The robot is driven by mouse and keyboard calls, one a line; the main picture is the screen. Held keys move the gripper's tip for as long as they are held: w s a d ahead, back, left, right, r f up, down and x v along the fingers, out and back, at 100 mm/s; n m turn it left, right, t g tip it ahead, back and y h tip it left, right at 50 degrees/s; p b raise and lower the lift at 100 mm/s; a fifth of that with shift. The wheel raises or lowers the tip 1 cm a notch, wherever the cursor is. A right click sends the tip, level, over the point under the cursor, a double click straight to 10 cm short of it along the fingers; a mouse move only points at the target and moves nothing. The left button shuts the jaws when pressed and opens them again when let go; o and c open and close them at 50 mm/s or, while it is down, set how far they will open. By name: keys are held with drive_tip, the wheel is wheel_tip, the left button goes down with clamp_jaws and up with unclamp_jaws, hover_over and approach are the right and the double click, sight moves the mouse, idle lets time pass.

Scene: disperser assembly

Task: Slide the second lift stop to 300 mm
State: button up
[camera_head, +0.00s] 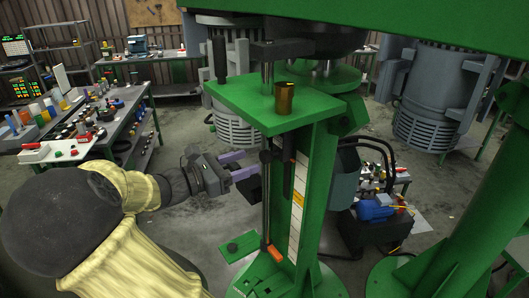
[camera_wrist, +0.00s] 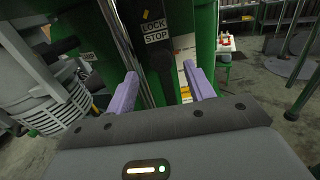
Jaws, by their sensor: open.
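My gripper (camera_head: 243,165) has two purple fingers, spread open with nothing held, just left of the machine's vertical rod (camera_head: 266,205). The wrist view shows the open fingers (camera_wrist: 162,88) too. A dark upright part (camera_wrist: 160,62) stands beyond and between them, under a "LOCK STOP" label (camera_wrist: 156,32); I cannot tell if it is the second lift stop. A dark block (camera_head: 288,180) sits beside the rod, in front of a white scale strip (camera_head: 298,215) with orange marks. An orange piece (camera_head: 275,253) is low at the rod's foot. The scale numbers are too small to read.
The green machine column (camera_head: 320,190) and its top plate (camera_head: 275,100), bearing a brass cup (camera_head: 285,98), stand close to my gripper. A cluttered bench (camera_head: 95,125) is at left. Grey ribbed motor housings (camera_head: 437,105) stand behind. Open floor lies between bench and machine.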

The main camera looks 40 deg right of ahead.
sight(261, 158)
drive_tip(key=d, duration=0.4)
drive_tip(key=s+d+p, duration=0.1)
drive_tip(key=d, duration=0.1)
drive_tip(key=shift+d, duration=0.25)
drive_tip(key=shift+c, duration=0.4)
clamp_jaws()
drive_tip(key=shift+f, duration=0.15)
